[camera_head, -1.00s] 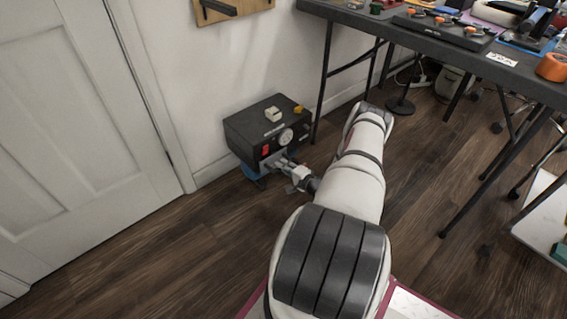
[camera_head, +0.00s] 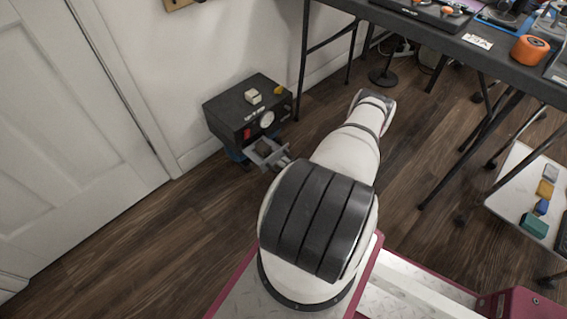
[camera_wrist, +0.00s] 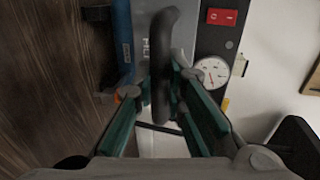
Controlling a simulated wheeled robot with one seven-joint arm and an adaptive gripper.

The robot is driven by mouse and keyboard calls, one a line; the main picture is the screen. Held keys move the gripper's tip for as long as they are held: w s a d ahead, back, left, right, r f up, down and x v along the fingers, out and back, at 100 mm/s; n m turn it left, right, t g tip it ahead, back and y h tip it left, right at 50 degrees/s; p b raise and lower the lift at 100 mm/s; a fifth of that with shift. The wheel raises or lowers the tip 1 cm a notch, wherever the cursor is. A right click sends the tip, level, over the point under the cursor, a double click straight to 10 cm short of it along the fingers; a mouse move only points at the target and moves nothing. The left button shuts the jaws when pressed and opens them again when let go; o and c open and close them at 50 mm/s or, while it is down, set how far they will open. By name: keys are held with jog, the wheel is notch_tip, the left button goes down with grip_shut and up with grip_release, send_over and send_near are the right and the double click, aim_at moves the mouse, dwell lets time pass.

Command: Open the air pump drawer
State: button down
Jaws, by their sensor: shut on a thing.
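The air pump (camera_head: 245,118) is a black box on the floor against the wall. A grey drawer (camera_head: 267,150) sticks out of its lower front, and its open top shows. My gripper (camera_wrist: 162,88) is shut on the dark curved drawer handle (camera_wrist: 166,50), which passes between the green fingers in the wrist view. The grey drawer front with lettering (camera_wrist: 150,38) lies beyond the handle. A red switch (camera_wrist: 222,17) and a round gauge (camera_wrist: 211,73) are on the pump's face. In the head view my arm hides most of the gripper and the handle.
The white door (camera_head: 75,130) is at left. A black table (camera_head: 400,22) with thin legs stands at right, holding tools and an orange roll (camera_head: 529,49). A white low shelf (camera_head: 510,195) with small coloured items is at far right. Wood floor (camera_head: 150,225) is clear before the door.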

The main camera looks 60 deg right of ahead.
jog(key=c, duration=1.6)
grip_release()
jog(key=v, duration=1.2)
